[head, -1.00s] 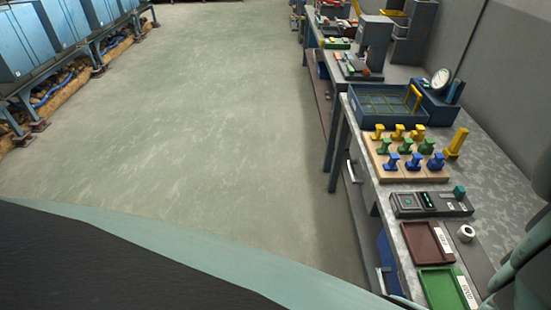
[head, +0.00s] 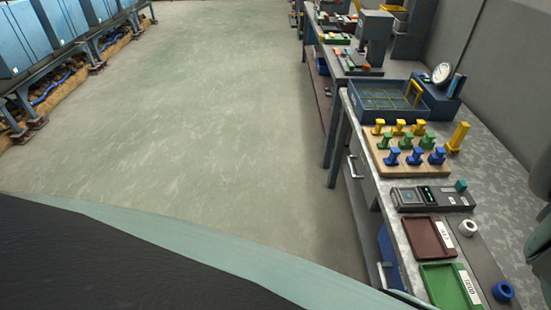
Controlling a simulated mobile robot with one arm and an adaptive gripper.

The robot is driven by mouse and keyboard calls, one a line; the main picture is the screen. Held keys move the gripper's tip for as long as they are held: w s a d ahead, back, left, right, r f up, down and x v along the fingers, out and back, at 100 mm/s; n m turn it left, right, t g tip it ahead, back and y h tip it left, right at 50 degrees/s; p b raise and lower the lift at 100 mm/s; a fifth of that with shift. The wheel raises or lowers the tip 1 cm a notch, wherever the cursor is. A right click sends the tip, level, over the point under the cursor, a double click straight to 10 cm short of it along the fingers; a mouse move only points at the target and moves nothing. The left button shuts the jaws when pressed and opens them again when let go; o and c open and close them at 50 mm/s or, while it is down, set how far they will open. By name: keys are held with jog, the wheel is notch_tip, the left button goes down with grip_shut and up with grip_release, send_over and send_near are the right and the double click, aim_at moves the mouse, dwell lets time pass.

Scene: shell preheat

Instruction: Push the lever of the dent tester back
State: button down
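Nothing in view is marked as the dent tester, and I cannot tell for sure which device it is. A blue device with a round white dial (head: 442,73) stands at the back of the near bench, by the wall. A low dark device (head: 432,198) with a small green display and a teal block on its right end lies nearer on the same bench. A grey upright press-like machine (head: 373,40) stands on the farther bench. No lever position can be made out. My gripper is not in view; only pale green parts of my arm show at the right edge.
The near bench holds a blue tray (head: 384,103), a wooden board (head: 402,170) with coloured pegs, a dark red tray (head: 428,238), a green tray (head: 445,285), a white ring (head: 467,228) and a blue ring (head: 503,291). The floor (head: 210,130) left of the benches is clear.

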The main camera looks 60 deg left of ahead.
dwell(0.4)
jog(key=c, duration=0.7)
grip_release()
